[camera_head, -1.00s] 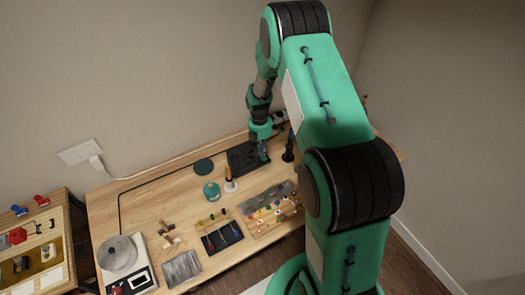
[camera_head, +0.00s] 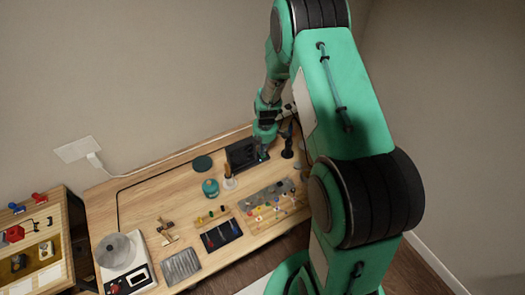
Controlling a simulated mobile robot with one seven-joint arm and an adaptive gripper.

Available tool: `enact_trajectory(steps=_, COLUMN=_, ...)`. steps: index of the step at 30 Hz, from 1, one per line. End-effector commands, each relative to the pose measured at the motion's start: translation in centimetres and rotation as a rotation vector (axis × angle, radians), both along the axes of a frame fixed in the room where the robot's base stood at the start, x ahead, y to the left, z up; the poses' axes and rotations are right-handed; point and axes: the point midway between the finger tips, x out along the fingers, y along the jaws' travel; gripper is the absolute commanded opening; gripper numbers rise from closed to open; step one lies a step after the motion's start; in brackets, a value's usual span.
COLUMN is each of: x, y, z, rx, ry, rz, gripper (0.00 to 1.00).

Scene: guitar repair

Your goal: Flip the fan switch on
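A dark, square, box-like unit (camera_head: 241,155), which looks like the fan, stands near the back edge of the wooden workbench (camera_head: 140,205). Its switch is too small to make out. My gripper (camera_head: 263,152) points down at the right side of this unit, very close to it. I cannot tell whether they touch. The fingers are small and dark in this view, so their opening is not clear.
A dark upright tool stand (camera_head: 288,145) is just right of my gripper. A teal jar (camera_head: 210,188) and an orange-handled tool (camera_head: 228,175) stand in front of the dark unit. A tray of small parts (camera_head: 270,205), a black mat (camera_head: 221,235) and a white station (camera_head: 125,265) are nearer.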

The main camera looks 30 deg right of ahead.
Motion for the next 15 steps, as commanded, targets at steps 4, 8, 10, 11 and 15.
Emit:
enact_trajectory(steps=4, x=-1.16, y=0.53, z=-1.03, rx=0.008, ry=0.023, rz=0.004, gripper=0.0)
enact_trajectory(steps=8, x=-1.25, y=0.59, z=-1.16, rx=0.009, ry=0.026, rz=0.004, gripper=0.0)
enact_trajectory(steps=10, x=-1.22, y=0.62, z=-1.21, rx=0.009, ry=0.027, rz=0.005, gripper=0.0)
enact_trajectory(steps=11, x=-1.17, y=0.63, z=-1.23, rx=0.009, ry=0.027, rz=0.005, gripper=0.0)
enact_trajectory(steps=15, x=-0.77, y=0.67, z=-1.32, rx=0.009, ry=0.027, rz=0.005, gripper=0.0)
